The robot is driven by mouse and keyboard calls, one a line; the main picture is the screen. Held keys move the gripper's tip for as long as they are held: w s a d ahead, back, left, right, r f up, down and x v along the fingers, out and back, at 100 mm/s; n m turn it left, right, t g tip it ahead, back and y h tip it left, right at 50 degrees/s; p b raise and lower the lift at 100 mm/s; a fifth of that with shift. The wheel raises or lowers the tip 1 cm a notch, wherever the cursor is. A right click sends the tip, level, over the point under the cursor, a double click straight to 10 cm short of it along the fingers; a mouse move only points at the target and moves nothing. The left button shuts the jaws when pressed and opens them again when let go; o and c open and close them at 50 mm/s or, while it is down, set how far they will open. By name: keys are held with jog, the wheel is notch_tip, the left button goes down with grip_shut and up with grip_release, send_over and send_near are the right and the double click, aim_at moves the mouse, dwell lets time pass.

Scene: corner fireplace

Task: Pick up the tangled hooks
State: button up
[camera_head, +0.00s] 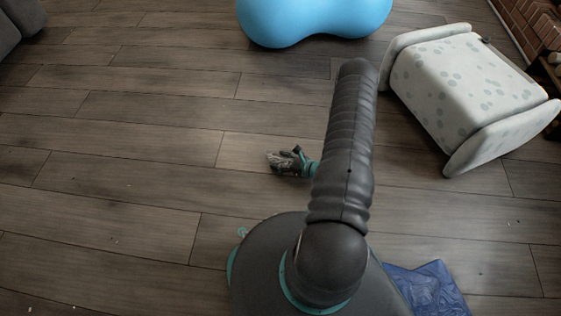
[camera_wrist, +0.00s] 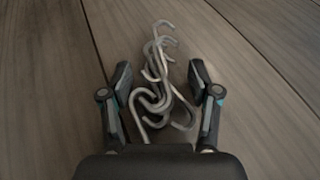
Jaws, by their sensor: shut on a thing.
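The tangled hooks (camera_wrist: 160,62) are a bunch of grey metal S-shaped hooks, linked together, in the middle of the wrist view. My gripper (camera_wrist: 161,76) has one dark finger on each side of the bunch and is shut on it. Some hooks stick out past the fingertips, and others lie back toward the palm. In the head view my gripper (camera_head: 283,160) is low over the wooden floor, left of my arm, with the small greyish hooks (camera_head: 274,158) at its tip. The exact contact points are hard to make out.
A blue rounded seat (camera_head: 312,18) stands at the top. A pale spotted armchair or pouf (camera_head: 465,85) stands at the right, near a brick hearth (camera_head: 530,25). A blue bag or cloth (camera_head: 428,290) lies at the lower right. The plank floor at left is mostly clear.

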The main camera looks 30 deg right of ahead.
aim_at(281, 158)
jog(key=shift+r, duration=0.1)
jog(key=shift+r, duration=0.5)
notch_tip(281, 158, up, 3)
jog(key=shift+f+p, duration=0.1)
jog(key=shift+p, duration=0.4)
jog(key=s+d+r, duration=0.1)
jog(key=d+r, duration=0.6)
jog(key=d, duration=0.4)
jog(key=shift+d+p, duration=0.35)
jog(key=shift+p, duration=0.1)
